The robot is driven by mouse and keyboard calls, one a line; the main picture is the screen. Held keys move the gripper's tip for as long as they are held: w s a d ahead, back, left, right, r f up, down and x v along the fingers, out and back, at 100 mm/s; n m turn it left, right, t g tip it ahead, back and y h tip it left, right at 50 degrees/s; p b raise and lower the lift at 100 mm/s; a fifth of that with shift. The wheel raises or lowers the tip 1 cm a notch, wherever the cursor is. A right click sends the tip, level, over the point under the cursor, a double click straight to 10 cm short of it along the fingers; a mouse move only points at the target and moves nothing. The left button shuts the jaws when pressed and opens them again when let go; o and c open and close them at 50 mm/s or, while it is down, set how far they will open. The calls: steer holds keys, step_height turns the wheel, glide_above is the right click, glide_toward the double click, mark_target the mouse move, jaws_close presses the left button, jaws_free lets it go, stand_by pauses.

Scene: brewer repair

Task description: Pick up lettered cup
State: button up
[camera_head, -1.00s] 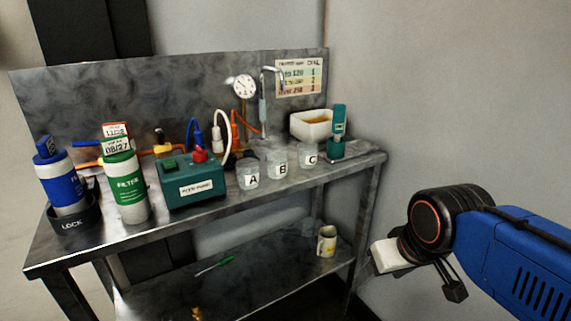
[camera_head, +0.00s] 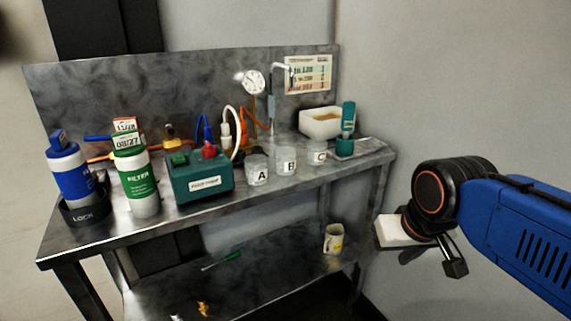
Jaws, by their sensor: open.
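Three clear cups stand upright in a row on the metal bench top. Cup A (camera_head: 257,175) is on the left, cup B (camera_head: 286,165) is in the middle, and cup C (camera_head: 318,157) is on the right, toward the back. My gripper (camera_head: 432,258) is at the right of the view, in front of and to the right of the bench, well apart from the cups. It is open, and nothing shows between its fingers.
On the metal bench (camera_head: 110,243) stand a blue bottle (camera_head: 70,178) in a black LOCK holder (camera_head: 83,214), a green-labelled filter (camera_head: 138,185), a green pump box (camera_head: 203,180), a gauge (camera_head: 253,83), a white tub (camera_head: 318,125) and a green device (camera_head: 347,125). A mug (camera_head: 333,239) is on the lower shelf.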

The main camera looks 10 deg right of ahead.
steer(key=w+a+r+m+g, duration=0.1)
steer(key=w+a+r+m, duration=0.25)
steer(key=w+r, duration=0.45)
steer(key=w+a+r+m+g, duration=0.1)
steer(key=w+a+r+m, duration=0.2)
steer(key=w+r+m, duration=0.5)
step_height(320, 180, up, 12)
steer(key=m+g, duration=0.2)
steer(key=m, duration=0.3)
glide_above(286, 157)
steer(key=w, duration=0.3)
steer(key=f, duration=1.6)
steer(key=shift+s+d+f, duration=0.1)
steer(key=shift+d+f, duration=0.1)
steer(key=c, duration=1.2)
